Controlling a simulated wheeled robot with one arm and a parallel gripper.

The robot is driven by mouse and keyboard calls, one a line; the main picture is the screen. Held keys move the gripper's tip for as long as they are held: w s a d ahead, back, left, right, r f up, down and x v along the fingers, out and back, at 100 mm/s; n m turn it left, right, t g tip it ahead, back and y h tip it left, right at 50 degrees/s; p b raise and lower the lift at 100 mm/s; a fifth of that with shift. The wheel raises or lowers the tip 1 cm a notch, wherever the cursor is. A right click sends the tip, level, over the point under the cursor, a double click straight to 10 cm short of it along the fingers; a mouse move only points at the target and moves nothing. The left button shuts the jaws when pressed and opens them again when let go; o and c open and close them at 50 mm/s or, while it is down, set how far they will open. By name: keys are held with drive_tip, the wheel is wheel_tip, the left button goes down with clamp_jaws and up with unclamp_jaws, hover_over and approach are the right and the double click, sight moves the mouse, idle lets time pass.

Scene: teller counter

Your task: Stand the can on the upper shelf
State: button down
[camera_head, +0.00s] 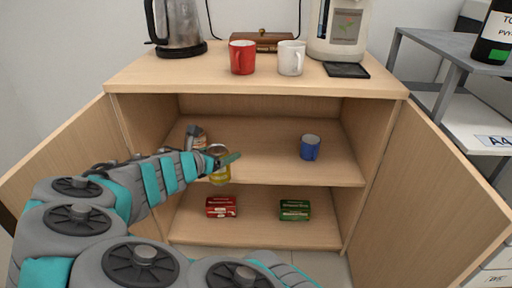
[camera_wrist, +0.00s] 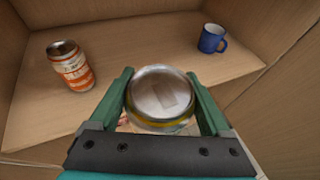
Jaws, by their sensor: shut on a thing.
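My gripper (camera_wrist: 163,100) is shut on a can (camera_wrist: 162,92) with a silver lid and a yellow-green side, held upright between the two teal fingers. In the head view the same can (camera_head: 219,172) is at the front edge of the upper shelf (camera_head: 262,172), partly covered by my gripper (camera_head: 222,160). I cannot tell whether its base touches the shelf. An orange and white can (camera_wrist: 70,66) stands on the upper shelf to the left of my gripper. A blue mug (camera_wrist: 211,38) stands on the same shelf to the right.
The cabinet doors are open, left (camera_head: 65,160) and right (camera_head: 430,190). A red mug (camera_head: 242,57) and a white mug (camera_head: 291,58) stand on top. The upper shelf is clear between can and blue mug.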

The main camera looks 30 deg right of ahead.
drive_tip(key=shift+s, duration=0.25)
drive_tip(key=shift+w+d, duration=0.15)
drive_tip(key=shift+d, duration=0.05)
drive_tip(key=w+d, duration=1)
drive_tip(key=w, duration=0.5)
drive_tip(key=shift+g, duration=0.3)
drive_tip(key=shift+w+d+f, duration=0.15)
drive_tip(key=shift+w+f, duration=0.05)
drive_tip(key=shift+f, duration=1)
drive_tip(key=shift+w+d+f, duration=0.15)
drive_tip(key=shift+f, duration=1)
drive_tip(key=shift+w+d+f, duration=0.15)
drive_tip(key=shift+w+f, duration=0.05)
drive_tip(key=shift+f, duration=1)
unclamp_jaws()
